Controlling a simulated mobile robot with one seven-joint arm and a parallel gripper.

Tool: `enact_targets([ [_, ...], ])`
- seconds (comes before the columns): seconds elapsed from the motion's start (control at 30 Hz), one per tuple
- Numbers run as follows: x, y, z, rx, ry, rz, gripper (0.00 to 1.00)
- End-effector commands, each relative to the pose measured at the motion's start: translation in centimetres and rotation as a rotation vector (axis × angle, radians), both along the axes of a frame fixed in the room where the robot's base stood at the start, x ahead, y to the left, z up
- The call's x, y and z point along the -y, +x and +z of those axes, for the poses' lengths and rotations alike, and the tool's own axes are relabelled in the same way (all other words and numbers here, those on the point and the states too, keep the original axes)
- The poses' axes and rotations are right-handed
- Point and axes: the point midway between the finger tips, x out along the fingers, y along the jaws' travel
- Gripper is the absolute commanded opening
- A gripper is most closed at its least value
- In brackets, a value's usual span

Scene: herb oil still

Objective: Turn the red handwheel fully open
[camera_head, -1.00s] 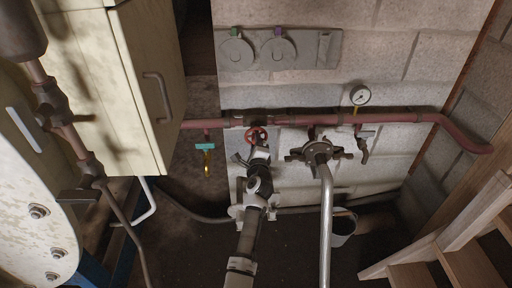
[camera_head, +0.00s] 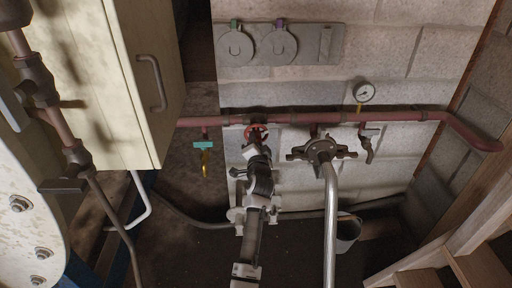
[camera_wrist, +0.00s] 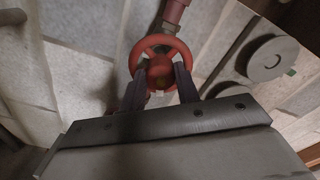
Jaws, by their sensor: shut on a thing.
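The red handwheel (camera_head: 256,132) sits on the red pipe (camera_head: 290,119) along the block wall, left of centre in the head view. In the wrist view the handwheel (camera_wrist: 160,62) is a round red rim with a hub, straight ahead of the gripper. My gripper (camera_wrist: 160,85) has its two dark fingers on either side of the hub, over the near part of the wheel, and is shut on it. In the head view my gripper (camera_head: 256,143) reaches up from below and covers the wheel's lower part.
A grey flanged fitting (camera_head: 320,152) with a pale vertical pipe (camera_head: 330,225) stands close right of my arm. A pressure gauge (camera_head: 364,92) and a small lever valve (camera_head: 370,135) are farther right. A cream cabinet (camera_head: 135,90) is left, wooden steps (camera_head: 440,255) lower right, a bucket (camera_head: 347,233) below.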

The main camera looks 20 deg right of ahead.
Motion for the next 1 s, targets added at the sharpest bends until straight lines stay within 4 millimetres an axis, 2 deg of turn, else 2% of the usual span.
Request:
enact_targets([
  [1.0, 0.34, -0.10, -0.44, -0.266, -0.927, -0.001, 0.09],
])
